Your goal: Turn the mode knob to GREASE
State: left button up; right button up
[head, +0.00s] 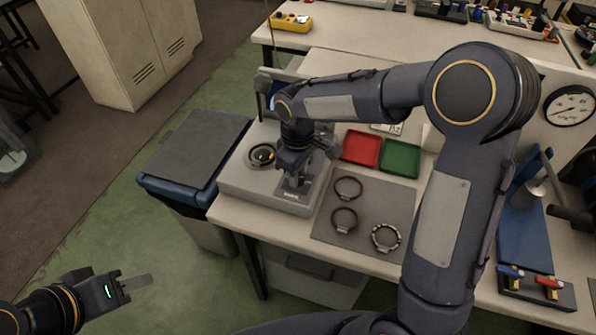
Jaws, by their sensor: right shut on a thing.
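The pale machine (250,192) stands at the left corner of the bench, with a round dark fitting (262,155) on its top. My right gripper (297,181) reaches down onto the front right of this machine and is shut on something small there. The mode knob is not clearly visible; the gripper covers that spot, so I cannot read its setting or the GREASE mark. My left gripper (130,284) is at the lower left, over the floor and away from the bench. Its fingers are too small to tell open from shut.
A dark-lidded bin (198,148) stands left of the bench.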

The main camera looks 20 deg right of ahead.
jog(key=o, duration=1)
notch_tip(320, 180, up, 8)
jog(key=shift+f, duration=0.25)
jog(key=shift+r, duration=0.15)
